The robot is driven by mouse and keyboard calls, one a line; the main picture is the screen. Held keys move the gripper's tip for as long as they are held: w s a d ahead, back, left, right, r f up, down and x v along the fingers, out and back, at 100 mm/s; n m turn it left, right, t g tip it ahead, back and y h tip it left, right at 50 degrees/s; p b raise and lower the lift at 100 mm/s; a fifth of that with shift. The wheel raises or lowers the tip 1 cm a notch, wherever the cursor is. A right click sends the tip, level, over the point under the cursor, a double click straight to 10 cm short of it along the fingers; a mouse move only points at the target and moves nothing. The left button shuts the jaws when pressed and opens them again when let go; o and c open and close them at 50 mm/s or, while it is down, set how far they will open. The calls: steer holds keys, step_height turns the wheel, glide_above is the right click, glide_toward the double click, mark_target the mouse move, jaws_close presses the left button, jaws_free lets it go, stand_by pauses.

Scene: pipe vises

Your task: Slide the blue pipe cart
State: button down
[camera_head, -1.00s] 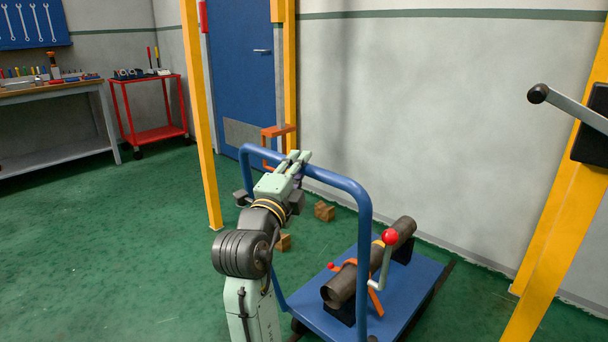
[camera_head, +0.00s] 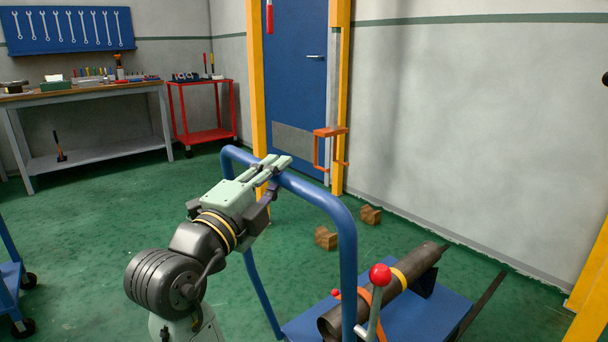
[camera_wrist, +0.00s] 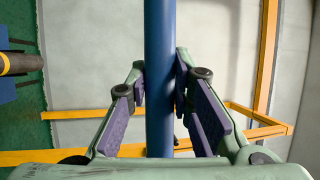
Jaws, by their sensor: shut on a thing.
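The blue pipe cart (camera_head: 432,312) has a flat blue bed and a tall blue tube handle (camera_head: 348,250). My gripper (camera_head: 272,166) is shut on the top bar of this handle, near its left bend. In the wrist view the blue bar (camera_wrist: 159,60) runs upright between the two fingers of my gripper (camera_wrist: 160,95). A dark pipe (camera_head: 405,284) with a yellow band lies on the cart bed, with an orange strap around it and a red-knobbed lever (camera_head: 380,275) beside it. The cart's near end is cut off by the picture's bottom edge.
Two wooden blocks (camera_head: 326,238) (camera_head: 371,215) lie on the green floor beyond the cart. A yellow post frame (camera_head: 341,100) with an orange bracket (camera_head: 326,148) stands before the blue door. Another blue cart (camera_head: 12,275) shows at the left edge. Floor between it and my arm is clear.

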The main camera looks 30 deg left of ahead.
steer(key=shift+s+a+f+b, duration=0.15)
steer(key=shift+s+a, duration=0.3)
steer(key=shift+s, duration=0.75)
steer(key=shift+s+a+r+b, duration=0.1)
steer(key=shift+s+a+b, duration=0.25)
steer(key=shift+s, duration=0.85)
steer(key=shift+a+f, duration=0.1)
steer(key=c, duration=1.7)
jaws_free()
steer(key=shift+s, duration=0.2)
steer(key=shift+o, duration=1.4)
steer(key=shift+w, duration=0.1)
steer(key=s+f, duration=0.2)
steer(key=s, duration=0.9)
steer(key=shift+s+d, duration=0.3)
steer(key=shift+s, duration=0.1)
steer(key=shift+r, duration=0.1)
